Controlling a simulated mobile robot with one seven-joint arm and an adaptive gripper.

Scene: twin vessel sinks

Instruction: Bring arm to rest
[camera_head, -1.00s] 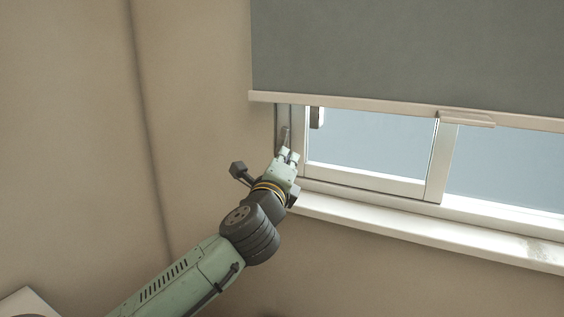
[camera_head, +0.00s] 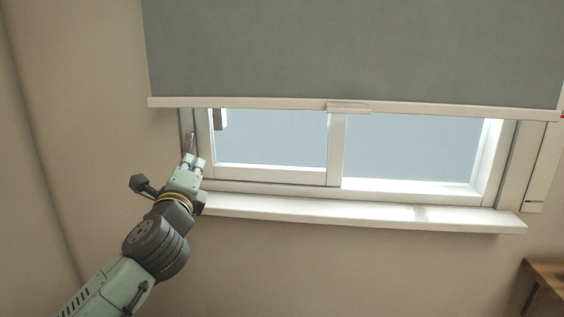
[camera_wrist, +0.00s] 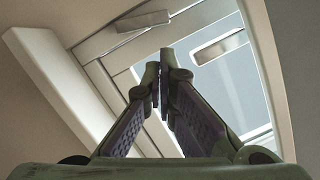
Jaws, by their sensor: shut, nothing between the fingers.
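My gripper (camera_head: 190,150) is at the left end of the window in the head view, in front of the left frame and just above the sill's left end. In the wrist view my gripper (camera_wrist: 160,88) has its two fingers meeting at the tips, with nothing between them. My arm comes up from the lower left and is stretched toward the window. Whether the fingertips touch the window frame cannot be told.
The window (camera_head: 335,150) has a white frame and a white sill (camera_head: 350,212) that juts out. A grey blind (camera_head: 350,50) covers its upper part. A brown wooden piece (camera_head: 548,275) is at the lower right. Bare wall (camera_head: 300,270) lies below the sill.

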